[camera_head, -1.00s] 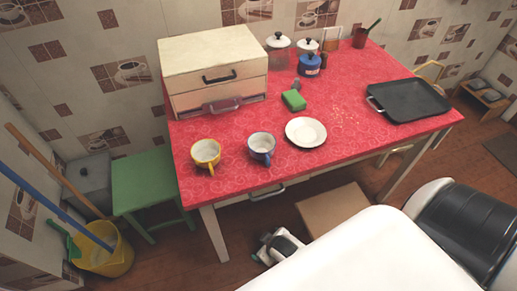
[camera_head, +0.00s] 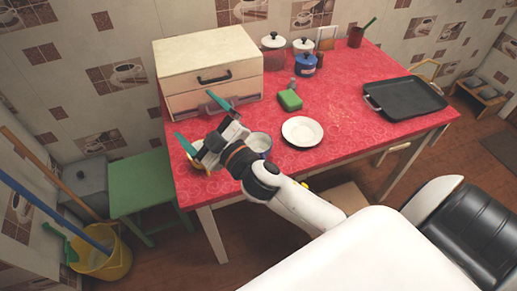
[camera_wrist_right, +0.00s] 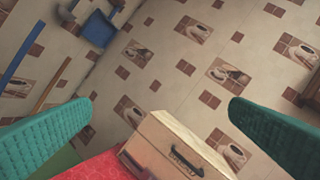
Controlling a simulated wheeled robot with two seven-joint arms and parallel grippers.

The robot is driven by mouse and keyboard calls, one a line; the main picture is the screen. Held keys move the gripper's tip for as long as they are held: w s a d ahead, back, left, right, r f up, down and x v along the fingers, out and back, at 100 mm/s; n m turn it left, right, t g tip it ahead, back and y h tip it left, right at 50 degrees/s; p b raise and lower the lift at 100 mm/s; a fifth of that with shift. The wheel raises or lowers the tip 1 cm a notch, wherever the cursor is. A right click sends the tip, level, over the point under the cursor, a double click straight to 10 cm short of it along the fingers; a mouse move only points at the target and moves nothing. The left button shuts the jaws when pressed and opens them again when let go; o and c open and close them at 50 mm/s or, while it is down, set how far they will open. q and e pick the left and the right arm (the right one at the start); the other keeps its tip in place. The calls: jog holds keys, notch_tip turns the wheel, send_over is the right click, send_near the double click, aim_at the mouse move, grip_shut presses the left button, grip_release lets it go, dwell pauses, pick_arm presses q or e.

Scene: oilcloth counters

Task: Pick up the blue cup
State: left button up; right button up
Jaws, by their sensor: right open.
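The blue cup (camera_head: 261,142) stands on the red-covered table (camera_head: 340,135), and my right wrist and gripper partly cover it in the head view. My right gripper (camera_head: 201,123) is open and empty above the table's left side, with its teal fingers up and to the left of the blue cup. In the right wrist view the open fingers (camera_wrist_right: 160,106) spread wide, with no cup between them. My left gripper is not in view.
A yellow cup (camera_head: 193,162) is mostly hidden behind my right gripper. A drawer box (camera_head: 210,62) stands behind it.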

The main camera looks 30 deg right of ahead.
jog(key=a+r+n+g+y, duration=0.2)
jog(key=a+r+n+y, duration=0.4)
jog(key=n+y, duration=0.45)
jog(key=n+g+h+p, duration=0.1)
jog(key=n+g+h, duration=1.2)
jog(key=g, duration=0.5)
send_over(259, 143)
jog(key=s+a, duration=0.2)
notch_tip(259, 143, down, 20)
jog(key=h, duration=0.1)
jog(key=shift+m, duration=0.35)
jog(key=f, duration=0.1)
jog(key=f+p, duration=0.1)
jog(key=f, duration=0.3)
jog(key=shift+s, duration=0.4)
jog(key=shift+f, duration=0.5)
jog(key=shift+r, duration=0.1)
jog(key=c, duration=1.1)
